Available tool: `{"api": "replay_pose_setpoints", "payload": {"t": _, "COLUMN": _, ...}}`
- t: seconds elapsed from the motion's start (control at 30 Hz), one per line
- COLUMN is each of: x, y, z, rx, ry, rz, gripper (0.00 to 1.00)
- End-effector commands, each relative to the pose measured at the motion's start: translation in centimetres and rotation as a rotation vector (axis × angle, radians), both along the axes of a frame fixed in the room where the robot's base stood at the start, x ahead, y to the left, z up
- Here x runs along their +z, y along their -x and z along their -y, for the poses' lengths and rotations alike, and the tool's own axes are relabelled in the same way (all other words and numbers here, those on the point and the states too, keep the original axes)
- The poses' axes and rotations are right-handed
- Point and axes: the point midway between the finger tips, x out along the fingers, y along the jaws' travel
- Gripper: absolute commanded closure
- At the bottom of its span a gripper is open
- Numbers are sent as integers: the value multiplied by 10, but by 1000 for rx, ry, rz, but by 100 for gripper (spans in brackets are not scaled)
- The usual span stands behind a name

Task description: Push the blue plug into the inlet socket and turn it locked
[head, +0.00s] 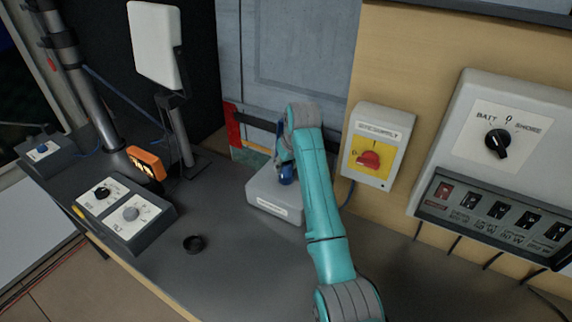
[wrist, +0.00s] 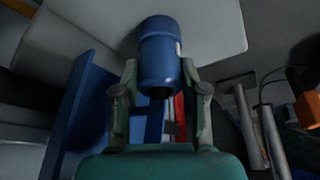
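The blue plug (wrist: 160,55) is between my gripper's two fingers in the wrist view, and the fingers appear closed against its sides. In the head view the plug (head: 287,174) shows just left of my teal arm, at the top of a pale grey box (head: 265,196) with a white label. My gripper (wrist: 160,75) is mostly hidden behind the arm in the head view. The inlet socket's opening is not visible; the plug and arm cover that part of the box. I cannot tell whether the plug is seated in it.
A yellow switch box with a red knob (head: 369,159) is on the wall right of my arm. A grey panel with a black knob (head: 497,144) is farther right. The front-middle bench is clear.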

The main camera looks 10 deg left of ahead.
Motion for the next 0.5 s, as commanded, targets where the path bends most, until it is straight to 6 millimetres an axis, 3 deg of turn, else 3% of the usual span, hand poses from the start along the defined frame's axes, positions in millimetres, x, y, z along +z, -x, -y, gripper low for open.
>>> {"api": "replay_pose_setpoints", "payload": {"t": 0.03, "x": 0, "y": 0, "z": 0, "rx": 0, "ry": 1, "rz": -1, "gripper": 85}}
{"api": "replay_pose_setpoints", "payload": {"t": 0.1, "x": 0, "y": 0, "z": 0, "rx": 0, "ry": 1, "rz": -1, "gripper": 96}}
{"api": "replay_pose_setpoints", "payload": {"t": 0.13, "x": 0, "y": 0, "z": 0, "rx": 0, "ry": 1, "rz": -1, "gripper": 63}}
{"api": "replay_pose_setpoints", "payload": {"t": 0.3, "x": 0, "y": 0, "z": 0, "rx": 0, "ry": 0, "rz": 0, "gripper": 100}}
{"api": "replay_pose_setpoints", "payload": {"t": 0.5, "x": 0, "y": -1, "z": 1, "rx": 115, "ry": 0, "rz": -1, "gripper": 100}}
